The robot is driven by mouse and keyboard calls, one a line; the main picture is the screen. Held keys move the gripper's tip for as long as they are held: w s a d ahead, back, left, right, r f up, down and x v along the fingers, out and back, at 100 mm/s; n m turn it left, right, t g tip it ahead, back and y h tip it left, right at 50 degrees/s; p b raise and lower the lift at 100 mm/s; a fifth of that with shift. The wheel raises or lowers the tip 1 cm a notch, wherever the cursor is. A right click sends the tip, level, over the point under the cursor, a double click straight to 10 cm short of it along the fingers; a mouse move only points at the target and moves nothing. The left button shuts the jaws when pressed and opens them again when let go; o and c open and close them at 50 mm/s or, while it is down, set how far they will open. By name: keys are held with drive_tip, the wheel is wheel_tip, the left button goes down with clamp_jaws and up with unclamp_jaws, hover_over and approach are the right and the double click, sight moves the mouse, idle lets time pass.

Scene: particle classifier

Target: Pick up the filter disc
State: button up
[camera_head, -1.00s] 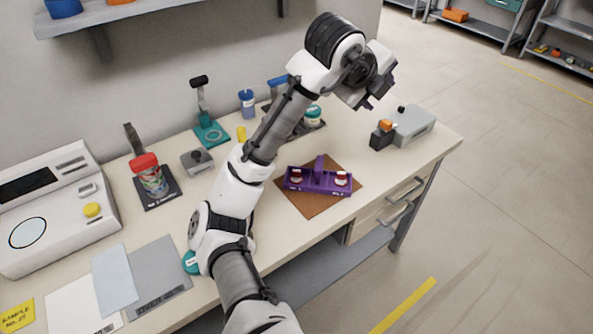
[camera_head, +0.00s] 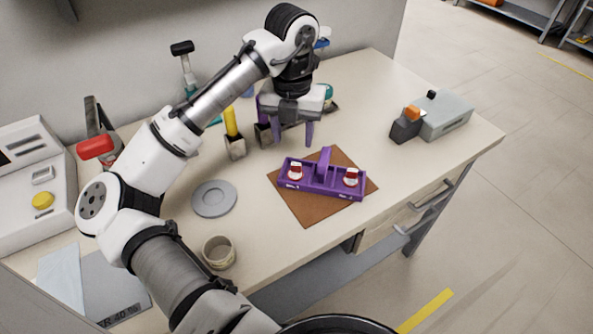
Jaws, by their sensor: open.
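A flat grey round disc (camera_head: 214,198) with a raised ring lies on the table left of the brown mat. A purple holder (camera_head: 322,180) with an upright middle handle stands on the mat and holds two small red-and-white round pieces (camera_head: 295,172). I cannot tell for sure which of these is the filter disc. My gripper (camera_head: 294,140) points down with its two fingers apart and empty. In the picture it is just behind the holder's left half, seemingly above the table; its exact height is unclear.
A beige cup (camera_head: 219,252) stands near the front edge. A grey device (camera_head: 446,115) with an orange-topped dark block is at the right. A white machine (camera_head: 35,180) stands at the far left.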

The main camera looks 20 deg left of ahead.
sight(296, 173)
drive_tip(key=shift+w+d+f+p, duration=0.1)
drive_tip(key=shift+d+f+p, duration=0.1)
drive_tip(key=shift+f, duration=2)
drive_tip(key=shift+d+f+p, duration=0.1)
drive_tip(key=shift+f+p, duration=0.05)
drive_tip(key=shift+f, duration=2)
drive_tip(key=shift+c, duration=0.5)
